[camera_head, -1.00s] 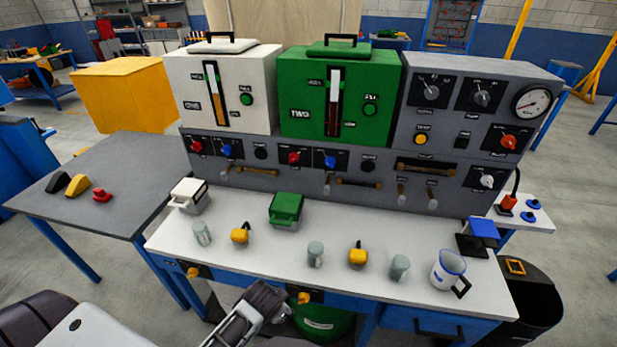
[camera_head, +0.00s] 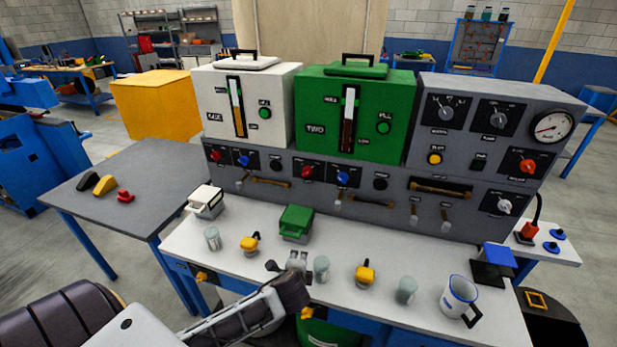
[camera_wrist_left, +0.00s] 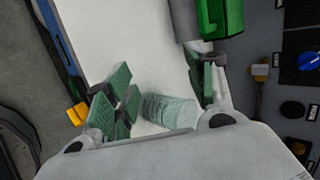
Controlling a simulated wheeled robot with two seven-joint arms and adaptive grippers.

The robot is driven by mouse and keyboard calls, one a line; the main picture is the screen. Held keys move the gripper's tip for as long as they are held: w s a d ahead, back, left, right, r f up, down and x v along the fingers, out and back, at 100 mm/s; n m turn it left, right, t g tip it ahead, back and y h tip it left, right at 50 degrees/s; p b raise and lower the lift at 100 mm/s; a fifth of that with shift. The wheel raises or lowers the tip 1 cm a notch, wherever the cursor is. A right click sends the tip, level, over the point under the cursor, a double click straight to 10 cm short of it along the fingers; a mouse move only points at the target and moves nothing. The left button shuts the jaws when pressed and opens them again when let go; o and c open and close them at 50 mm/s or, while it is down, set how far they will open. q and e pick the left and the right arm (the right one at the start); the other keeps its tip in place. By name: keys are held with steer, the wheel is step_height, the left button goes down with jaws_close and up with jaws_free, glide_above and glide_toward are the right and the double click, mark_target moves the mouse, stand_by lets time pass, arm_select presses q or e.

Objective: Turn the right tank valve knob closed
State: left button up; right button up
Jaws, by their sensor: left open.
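The green right tank (camera_head: 353,114), marked TWO, stands on the grey panel (camera_head: 300,215). Below it are a red knob (camera_head: 307,172), a blue knob (camera_head: 343,178) and a black knob (camera_head: 380,184); I cannot tell which is the valve knob. A yellow knob (camera_head: 306,313) also shows at the counter's front edge. My left gripper (camera_head: 286,264) is open and empty over the counter, in front of the green box and left of a grey-green cup (camera_head: 321,268). In the left wrist view, a ribbed cup (camera_wrist_left: 168,110) appears between the fingers (camera_wrist_left: 162,92). My right gripper is not in view.
The white counter (camera_head: 225,267) holds a white box (camera_head: 205,201), a green box (camera_head: 296,222), yellow-topped items (camera_head: 365,275), cups and a white mug (camera_head: 459,298). The white left tank (camera_head: 244,105) stands beside the green one. A grey table (camera_head: 140,185) is at left.

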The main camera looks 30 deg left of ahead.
arm_select(q)
steer(key=w+a+r+m+t+y, duration=0.2)
steer(key=w+a+r+m+t, duration=0.3)
steer(key=w+r+m, duration=0.3)
steer(key=m+t+h, duration=0.1)
steer(key=m+t, duration=0.3)
steer(key=m, duration=0.7)
glide_toward(306, 174)
steer(key=v, duration=0.4)
steer(key=shift+s+r, duration=0.15)
steer(key=shift+r, duration=0.05)
steer(key=shift+f+x, duration=0.15)
steer(key=shift+x, duration=3.3)
steer(key=shift+f+x, duration=0.15)
steer(key=shift+x, duration=3.3)
steer(key=shift+c, duration=0.5)
steer(key=c, duration=1)
